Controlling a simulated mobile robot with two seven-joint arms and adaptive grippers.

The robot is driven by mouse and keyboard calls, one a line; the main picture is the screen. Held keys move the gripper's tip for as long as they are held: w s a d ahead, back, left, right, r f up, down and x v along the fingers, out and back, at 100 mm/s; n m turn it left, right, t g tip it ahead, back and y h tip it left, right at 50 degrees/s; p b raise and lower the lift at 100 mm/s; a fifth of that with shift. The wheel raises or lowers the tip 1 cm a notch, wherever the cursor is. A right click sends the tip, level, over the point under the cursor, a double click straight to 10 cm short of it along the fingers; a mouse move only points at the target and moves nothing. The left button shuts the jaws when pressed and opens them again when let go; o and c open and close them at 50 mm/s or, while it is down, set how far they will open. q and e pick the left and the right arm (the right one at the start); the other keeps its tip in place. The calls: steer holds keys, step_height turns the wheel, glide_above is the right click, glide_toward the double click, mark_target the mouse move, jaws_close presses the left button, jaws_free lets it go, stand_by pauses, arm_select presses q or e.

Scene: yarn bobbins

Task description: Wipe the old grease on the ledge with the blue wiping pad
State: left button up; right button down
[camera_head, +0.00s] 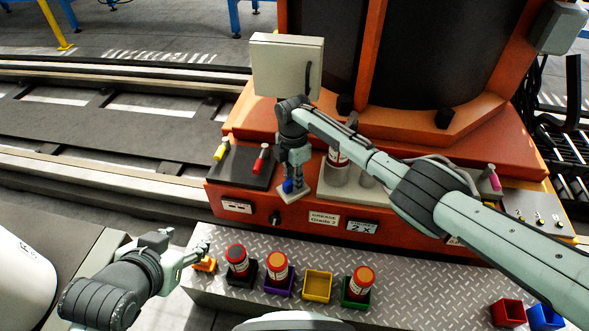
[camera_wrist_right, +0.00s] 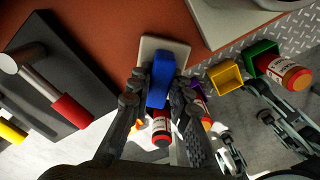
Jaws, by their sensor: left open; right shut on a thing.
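My right gripper (camera_head: 290,184) reaches over the front ledge (camera_head: 305,212) of the orange machine. It is shut on the blue wiping pad (camera_wrist_right: 160,82), whose blue grip sits between the fingers with a pale square plate (camera_wrist_right: 163,46) under it. In the head view the pad's blue grip (camera_head: 288,186) shows just below the fingers, at the ledge's front edge. I cannot tell whether the plate touches the ledge. No grease mark stands out; the pad and gripper may hide it. My left gripper (camera_head: 203,247) is open and empty, above a small orange bin (camera_head: 205,265).
Red canisters stand in black (camera_head: 241,279), purple (camera_head: 279,286) and green bins (camera_head: 356,297) on the tread-plate step; a yellow bin (camera_head: 317,286) is empty. A dark panel with yellow and red handles (camera_head: 246,167) is left of the pad. A grey block (camera_head: 345,190) is right.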

steer(key=shift+s+f, duration=0.1)
steer(key=shift+s, duration=0.3)
steer(key=shift+a, duration=0.1)
step_height(320, 180, up, 6)
steer(key=p, duration=0.5)
steer(key=shift+w+p, duration=0.1)
steer(key=shift+p, duration=0.2)
steer(key=shift+r, duration=1.65)
